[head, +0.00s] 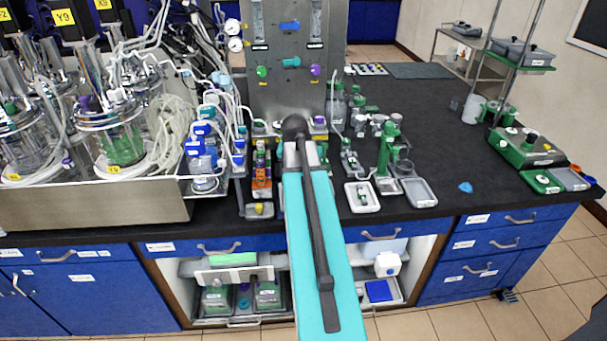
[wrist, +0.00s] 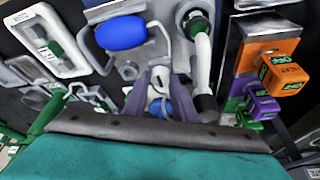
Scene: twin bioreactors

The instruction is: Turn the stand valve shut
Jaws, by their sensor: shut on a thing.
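My gripper (wrist: 160,85) points down at the bench behind my teal arm in the head view, which hides its fingers and what they hold. In the wrist view its two grey-purple fingers are shut on a small part with a pale loop and a blue piece (wrist: 160,108), seemingly the stand valve. Its lower part is hidden by the dark edge of my wrist. A blue oval piece (wrist: 122,33) lies on a grey metal plate just beyond the fingers. I cannot tell the valve's turn angle.
A white pipe (wrist: 203,60) stands close beside the fingers. Orange (wrist: 280,72) and purple (wrist: 262,104) tagged blocks are to the right in the wrist view. The steel panel (head: 275,98) rises behind.

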